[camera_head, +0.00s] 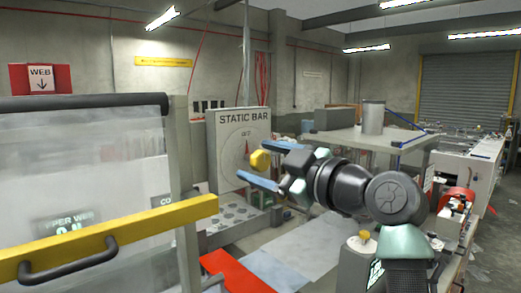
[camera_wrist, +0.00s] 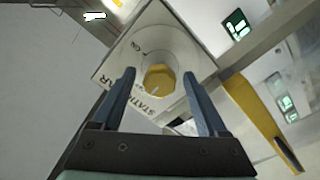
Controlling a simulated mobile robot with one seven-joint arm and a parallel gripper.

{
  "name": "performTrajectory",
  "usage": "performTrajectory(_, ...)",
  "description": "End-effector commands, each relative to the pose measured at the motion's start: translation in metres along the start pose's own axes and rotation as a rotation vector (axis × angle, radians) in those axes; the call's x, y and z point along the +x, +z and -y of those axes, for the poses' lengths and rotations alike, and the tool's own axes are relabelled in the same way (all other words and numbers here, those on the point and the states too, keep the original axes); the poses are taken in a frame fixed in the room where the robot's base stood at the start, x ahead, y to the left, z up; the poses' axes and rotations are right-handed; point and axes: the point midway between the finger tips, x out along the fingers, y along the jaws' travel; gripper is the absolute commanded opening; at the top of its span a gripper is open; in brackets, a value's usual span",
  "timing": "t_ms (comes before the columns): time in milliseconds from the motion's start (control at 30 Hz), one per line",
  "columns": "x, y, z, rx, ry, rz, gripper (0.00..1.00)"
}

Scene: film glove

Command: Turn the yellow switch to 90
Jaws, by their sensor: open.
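The yellow switch (camera_head: 260,160) is a round knob on the front of a grey panel marked STATIC BAR (camera_head: 222,170). In the wrist view the yellow switch (camera_wrist: 161,77) carries a small pale line, slanting toward the lower left. My gripper (camera_head: 267,163) is open, with its blue fingers reaching toward the panel. In the wrist view the fingers of my gripper (camera_wrist: 158,73) lie on either side of the knob, with visible gaps. I cannot tell how far the tips overlap it in depth.
A clear guard with a yellow bar (camera_head: 150,232) and black handle stands at the left front. A red sheet (camera_head: 240,275) lies low in front. A grey table (camera_head: 350,137) with a cylinder (camera_head: 373,117) stands behind my arm. A white machine (camera_head: 470,165) is at right.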

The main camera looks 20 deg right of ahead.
Motion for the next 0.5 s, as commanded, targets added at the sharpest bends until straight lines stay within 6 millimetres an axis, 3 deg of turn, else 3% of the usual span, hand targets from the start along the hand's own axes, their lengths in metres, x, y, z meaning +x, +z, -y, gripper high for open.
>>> performTrajectory(333,0.0051,0.0008,0.0008,0.0,0.0,0.0,0.76)
performTrajectory(500,0.0048,0.0006,0.0005,0.001,0.0,0.0,0.47)
